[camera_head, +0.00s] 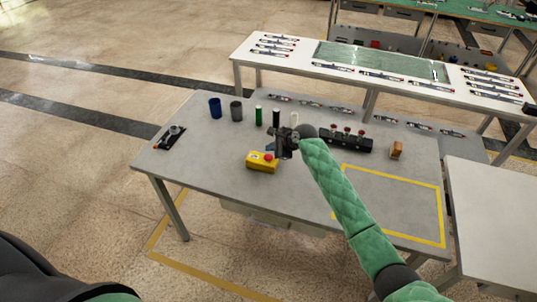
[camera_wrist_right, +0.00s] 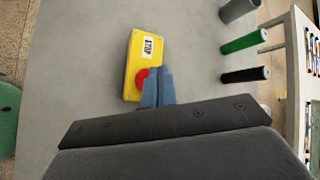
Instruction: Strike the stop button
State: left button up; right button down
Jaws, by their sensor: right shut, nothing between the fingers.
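The stop button is a red knob (camera_head: 269,156) on a yellow box (camera_head: 258,164) near the middle of the grey table. In the right wrist view, the yellow box (camera_wrist_right: 133,80) carries a white label reading STOP, and the red button (camera_wrist_right: 142,77) is partly hidden by my fingers. My right gripper (camera_head: 278,152) is shut and empty, just above and beside the button. Its blue fingertips (camera_wrist_right: 157,72) overlap the button's edge in the wrist view; I cannot tell whether they touch it. My left gripper is not in view.
Blue (camera_head: 215,108) and grey (camera_head: 236,111) cups and a green cylinder (camera_head: 258,116) stand behind the box. A black block with red knobs (camera_head: 345,141) and a brown block (camera_head: 396,150) sit to the right. The yellow-outlined table area (camera_head: 395,200) is clear.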

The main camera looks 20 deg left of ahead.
aim_at(271, 157)
jog(key=shift+r+p, duration=1.85)
jog(key=shift+r, duration=0.3)
